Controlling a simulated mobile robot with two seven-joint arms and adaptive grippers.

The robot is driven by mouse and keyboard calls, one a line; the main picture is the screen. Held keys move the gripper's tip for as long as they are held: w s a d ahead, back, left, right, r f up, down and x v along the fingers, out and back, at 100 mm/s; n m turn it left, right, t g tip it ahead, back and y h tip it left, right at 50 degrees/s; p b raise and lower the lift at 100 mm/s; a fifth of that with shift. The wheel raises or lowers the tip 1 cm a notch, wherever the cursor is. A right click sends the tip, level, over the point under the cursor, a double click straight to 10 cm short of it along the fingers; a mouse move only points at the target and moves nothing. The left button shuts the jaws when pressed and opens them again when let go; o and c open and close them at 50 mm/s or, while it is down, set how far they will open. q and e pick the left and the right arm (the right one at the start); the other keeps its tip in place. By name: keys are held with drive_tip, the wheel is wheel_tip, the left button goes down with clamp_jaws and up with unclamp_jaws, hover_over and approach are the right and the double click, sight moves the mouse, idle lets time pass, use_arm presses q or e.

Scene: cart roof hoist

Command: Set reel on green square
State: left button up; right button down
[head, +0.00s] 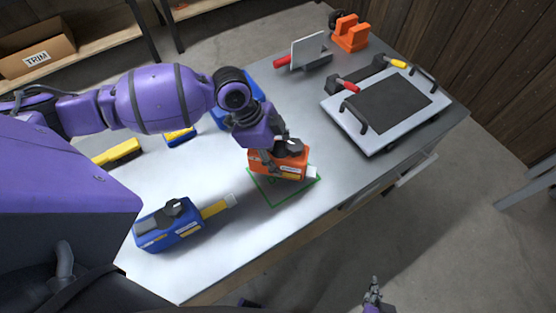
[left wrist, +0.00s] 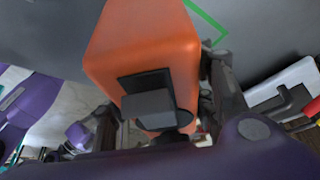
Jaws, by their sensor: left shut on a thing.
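The orange reel (head: 292,164) has a dark knob on top and a yellow label on its side. My left gripper (head: 270,158) is shut on it, coming in from the left. The reel is over the far part of the green square (head: 297,193), an outline on the grey table. I cannot tell whether it touches the table. In the left wrist view the reel (left wrist: 145,50) fills the space between the fingers, and part of the green outline (left wrist: 207,22) shows beyond it. My right gripper (head: 373,291) is at the bottom edge, away from the table, its jaws too small to read.
A blue reel (head: 170,231) with a yellow strip lies at the near left. A yellow-and-black brush (head: 117,152) is at the left edge. A panel with a black pad (head: 386,106) and handles sits at right. An orange tool (head: 350,33) stands behind. Bare table surrounds the square's near side.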

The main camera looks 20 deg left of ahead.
use_arm(q)
drive_tip(key=shift+f, duration=1.5)
drive_tip(key=o, duration=1.5)
drive_tip(key=shift+f, duration=0.15)
drive_tip(key=shift+c, duration=0.2)
drive_tip(key=v, duration=1.2)
drive_tip(key=shift+d, duration=0.1)
